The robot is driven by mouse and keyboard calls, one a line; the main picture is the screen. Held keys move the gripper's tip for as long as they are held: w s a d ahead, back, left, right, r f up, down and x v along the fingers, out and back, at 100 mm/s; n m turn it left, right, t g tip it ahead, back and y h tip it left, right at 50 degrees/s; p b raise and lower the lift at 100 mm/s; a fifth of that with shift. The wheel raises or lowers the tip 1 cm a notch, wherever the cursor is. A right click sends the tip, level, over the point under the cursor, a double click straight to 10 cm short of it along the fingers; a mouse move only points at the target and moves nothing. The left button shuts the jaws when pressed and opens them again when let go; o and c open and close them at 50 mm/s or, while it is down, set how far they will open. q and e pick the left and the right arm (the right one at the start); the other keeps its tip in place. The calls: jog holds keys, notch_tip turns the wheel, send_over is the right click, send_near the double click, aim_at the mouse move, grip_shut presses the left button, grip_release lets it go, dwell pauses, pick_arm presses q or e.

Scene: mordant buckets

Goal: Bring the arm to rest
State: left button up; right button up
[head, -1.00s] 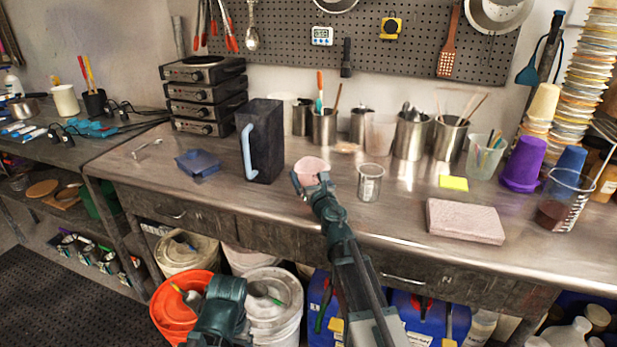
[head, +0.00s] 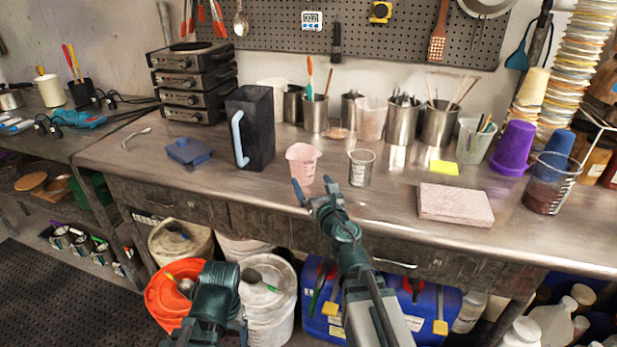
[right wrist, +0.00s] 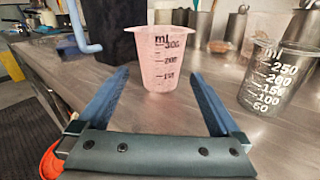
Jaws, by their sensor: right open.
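My right gripper (head: 312,189) is open and empty, low in front of the bench's front part. Its two blue fingers also show apart in the right wrist view (right wrist: 160,78). A pink measuring beaker (head: 302,162) stands upright on the bench just beyond the fingertips, apart from them; it also shows in the right wrist view (right wrist: 165,58), with nothing between the fingers. Of my left arm, only a dark green link shows at the bottom left of the head view; its gripper cannot be made out.
A clear beaker (head: 361,168) stands right of the pink one. A black jug with blue handle (head: 254,128) and blue tray (head: 190,151) stand left. A pink sponge-like block (head: 455,204) lies right. Buckets and blue containers sit below the bench. Bench top between is clear.

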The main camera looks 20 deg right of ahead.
jog(key=shift+w, duration=0.1)
dwell(0.3)
jog(key=w, duration=1.2)
jog(key=shift+a, duration=0.2)
jog(key=shift+f, duration=0.2)
jog(key=shift+s+r, duration=0.1)
